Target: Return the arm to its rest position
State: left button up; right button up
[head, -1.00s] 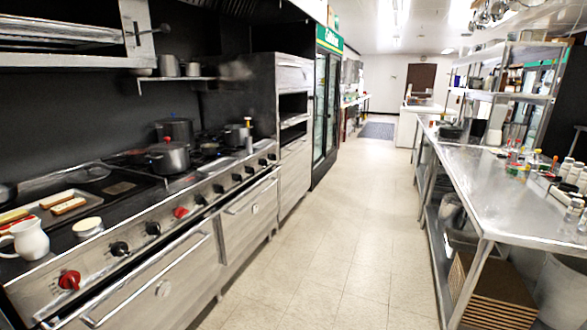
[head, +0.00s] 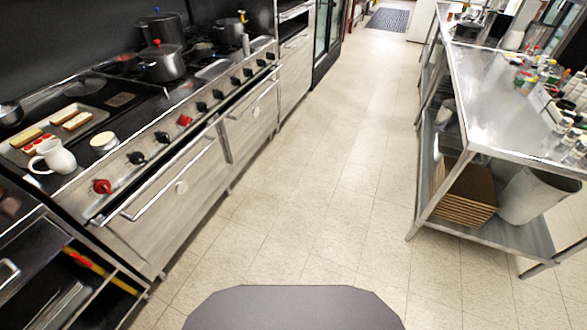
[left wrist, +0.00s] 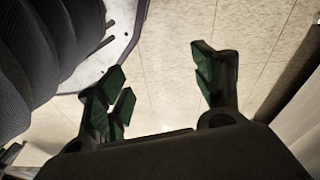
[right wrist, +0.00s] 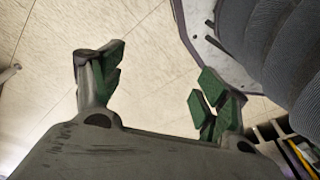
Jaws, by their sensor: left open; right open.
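My left gripper (left wrist: 160,88) shows in the left wrist view with its green-padded fingers spread apart. Nothing is between them, and pale floor tiles lie behind. My right gripper (right wrist: 157,85) shows in the right wrist view, also open and empty over the tiled floor. Part of my own body stands close beside each gripper in the wrist views. Neither arm shows in the head view.
A stove (head: 150,178) runs along the left, with a white pitcher (head: 52,158), a tray (head: 92,117) and pots on top. A steel table (head: 495,105) stands at right, with a bin (head: 535,196) and brown stack (head: 462,190) below. The aisle floor (head: 310,200) is clear.

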pick_arm(q)
jog(key=s+a+r+p, duration=0.1)
jog(key=s+a+p, duration=0.2)
jog(key=s+p, duration=0.5)
jog(key=s+a+r+p, duration=0.1)
jog(key=s+a+p, duration=0.2)
jog(key=s+p, duration=0.6)
jog(key=shift+s+r+g+y, duration=0.3)
jog(key=shift+r+g, duration=0.05)
jog(key=shift+g, duration=0.05)
pick_arm(e)
jog(key=s+d+r, duration=0.1)
jog(key=s+d, duration=0.2)
jog(key=s, duration=0.5)
jog(key=s+d+r, duration=0.1)
jog(key=s+d, duration=0.2)
jog(key=s, duration=0.6)
jog(key=shift+s+r+g+h, duration=0.3)
jog(key=shift+r+g, duration=0.05)
jog(key=shift+g, duration=0.05)
pick_arm(q)
jog(key=shift+d+f, duration=0.1)
pick_arm(e)
jog(key=shift+a+f, duration=0.1)
